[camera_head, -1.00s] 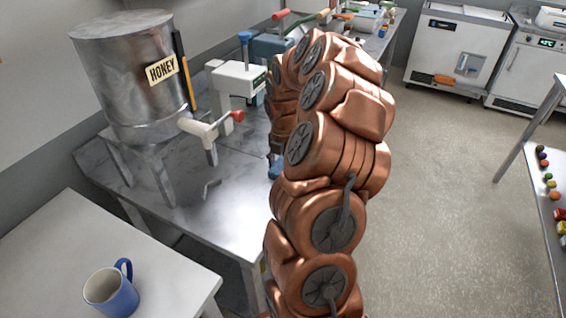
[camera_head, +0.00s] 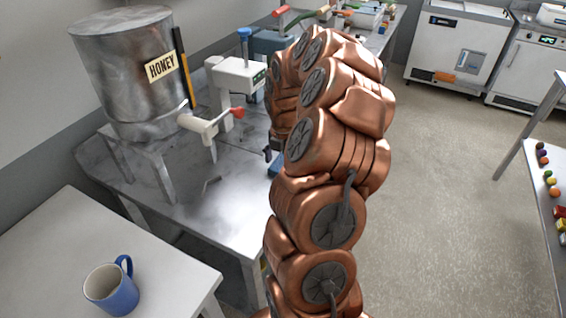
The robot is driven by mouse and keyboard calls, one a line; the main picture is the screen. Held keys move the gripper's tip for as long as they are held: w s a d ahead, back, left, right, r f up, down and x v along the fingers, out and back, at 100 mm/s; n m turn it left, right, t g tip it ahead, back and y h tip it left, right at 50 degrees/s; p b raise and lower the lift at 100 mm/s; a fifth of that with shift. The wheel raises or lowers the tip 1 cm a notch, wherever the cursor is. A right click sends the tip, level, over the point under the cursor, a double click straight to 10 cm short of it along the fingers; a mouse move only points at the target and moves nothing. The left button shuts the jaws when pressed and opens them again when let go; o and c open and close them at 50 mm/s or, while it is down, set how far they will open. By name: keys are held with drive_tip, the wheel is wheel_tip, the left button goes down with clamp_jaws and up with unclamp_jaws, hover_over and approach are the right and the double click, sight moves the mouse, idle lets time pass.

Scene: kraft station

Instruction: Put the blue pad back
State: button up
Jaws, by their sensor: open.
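My copper arm fills the middle of the head view and hides most of my gripper (camera_head: 268,153). Only a small dark part of it shows at the arm's left edge, over the steel bench. It is open. A small patch of blue (camera_head: 275,166) shows just below that dark part, beside the arm. It may be the blue pad, but too little of it shows to be sure. I cannot tell whether the gripper touches it.
A steel honey tank (camera_head: 118,75) with a red-handled tap (camera_head: 212,124) stands left on the steel bench (camera_head: 235,205). A white press-like device (camera_head: 234,82) stands behind. A blue mug (camera_head: 112,288) sits on the near white table (camera_head: 70,235). Open floor lies right.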

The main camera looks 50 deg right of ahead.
sight(283, 162)
wheel_tip(283, 162, up, 12)
drive_tip(key=b, duration=0.3)
idle(0.3)
drive_tip(key=shift+r, duration=0.1)
idle(0.4)
